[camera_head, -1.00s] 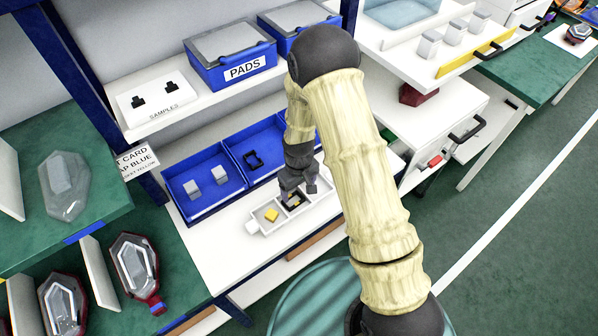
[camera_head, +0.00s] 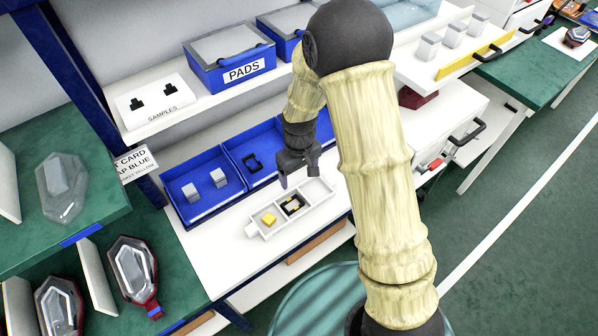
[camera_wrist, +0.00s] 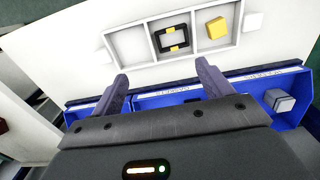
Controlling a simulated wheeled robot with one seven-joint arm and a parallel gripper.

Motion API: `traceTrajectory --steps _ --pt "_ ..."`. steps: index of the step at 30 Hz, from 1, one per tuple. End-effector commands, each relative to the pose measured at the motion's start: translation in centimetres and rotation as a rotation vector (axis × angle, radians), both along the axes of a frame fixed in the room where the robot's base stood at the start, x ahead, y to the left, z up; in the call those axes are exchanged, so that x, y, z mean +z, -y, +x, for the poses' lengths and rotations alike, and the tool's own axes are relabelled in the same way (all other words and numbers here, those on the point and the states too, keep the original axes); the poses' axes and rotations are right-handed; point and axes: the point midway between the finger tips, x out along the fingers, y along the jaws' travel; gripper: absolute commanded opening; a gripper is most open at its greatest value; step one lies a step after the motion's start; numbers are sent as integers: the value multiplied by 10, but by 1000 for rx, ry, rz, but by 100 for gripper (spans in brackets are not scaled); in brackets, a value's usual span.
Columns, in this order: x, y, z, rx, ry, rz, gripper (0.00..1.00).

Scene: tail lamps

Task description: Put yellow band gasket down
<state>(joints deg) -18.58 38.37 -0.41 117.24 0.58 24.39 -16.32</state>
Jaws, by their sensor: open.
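The yellow band gasket (camera_head: 293,205) is a black square frame with yellow marks. It lies in the middle compartment of a white three-part tray (camera_head: 252,229), and it also shows in the wrist view (camera_wrist: 173,38). A yellow block (camera_head: 268,219) lies in the compartment beside it; the other end compartment looks empty. My gripper (camera_head: 298,178) is open and empty above the tray's far edge, apart from the gasket. In the wrist view my two fingers (camera_wrist: 160,84) stand wide apart, with the gasket beyond their tips.
Behind the tray are blue bins (camera_head: 207,211), one with grey blocks (camera_head: 218,177), another with a black gasket (camera_head: 252,161). A shelf above holds the blue PADS box (camera_head: 232,75). Lamps (camera_head: 133,270) stand at left.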

Motion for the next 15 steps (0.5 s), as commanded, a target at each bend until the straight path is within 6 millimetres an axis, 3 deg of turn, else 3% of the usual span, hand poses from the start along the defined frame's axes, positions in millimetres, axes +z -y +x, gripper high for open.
traceTrajectory --steps 10,15 --pt "2 2 0 -7 3 1 79" --pt "28 23 -8 -80 32 11 79"
